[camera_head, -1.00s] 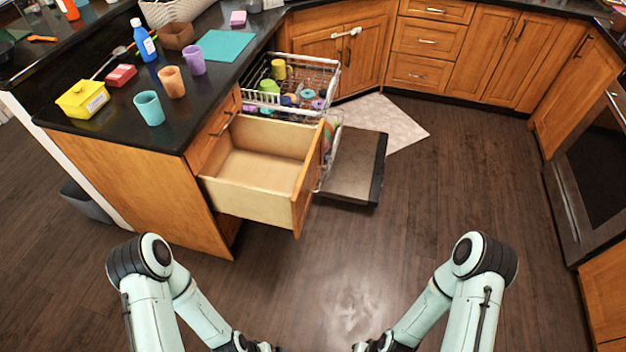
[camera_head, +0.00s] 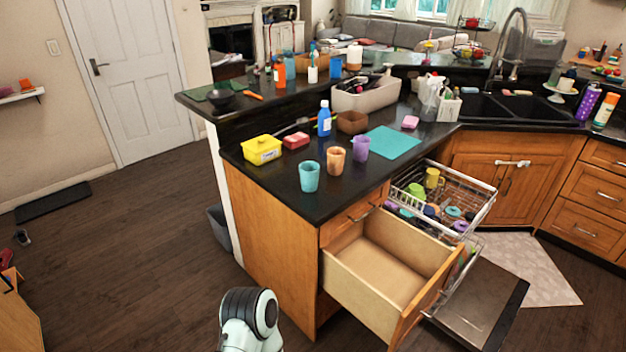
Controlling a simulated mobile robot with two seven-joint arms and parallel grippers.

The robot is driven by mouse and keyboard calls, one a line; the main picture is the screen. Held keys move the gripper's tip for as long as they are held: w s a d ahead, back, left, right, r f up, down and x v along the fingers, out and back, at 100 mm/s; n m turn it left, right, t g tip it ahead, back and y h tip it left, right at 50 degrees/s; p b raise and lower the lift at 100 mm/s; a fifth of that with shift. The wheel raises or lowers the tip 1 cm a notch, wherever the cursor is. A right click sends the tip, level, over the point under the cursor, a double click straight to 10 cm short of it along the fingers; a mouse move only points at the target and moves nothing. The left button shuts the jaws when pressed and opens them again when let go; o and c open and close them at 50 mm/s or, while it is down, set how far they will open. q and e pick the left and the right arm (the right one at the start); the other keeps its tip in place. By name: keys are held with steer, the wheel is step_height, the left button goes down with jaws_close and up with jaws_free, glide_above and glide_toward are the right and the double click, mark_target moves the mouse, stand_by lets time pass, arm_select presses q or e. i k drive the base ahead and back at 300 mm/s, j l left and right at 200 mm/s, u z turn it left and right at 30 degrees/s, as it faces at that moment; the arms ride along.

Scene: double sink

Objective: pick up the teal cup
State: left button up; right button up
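The teal cup (camera_head: 309,176) stands upright on the black countertop (camera_head: 270,182), near its front edge. An orange cup (camera_head: 335,160) and a purple cup (camera_head: 361,148) stand to its right in a slanting row. One of my arms shows at the bottom, well below and in front of the counter. Neither gripper is in the frame now. Nothing touches the teal cup.
An open, empty wooden drawer (camera_head: 345,272) juts out right of the cup, beside a pulled-out dishwasher rack (camera_head: 484,205) and its lowered door (camera_head: 480,302).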

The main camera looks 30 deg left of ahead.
mark_target(309, 170)
steer(key=u, duration=0.65)
steer(key=i+j+u, duration=0.5)
steer(key=j, duration=0.15)
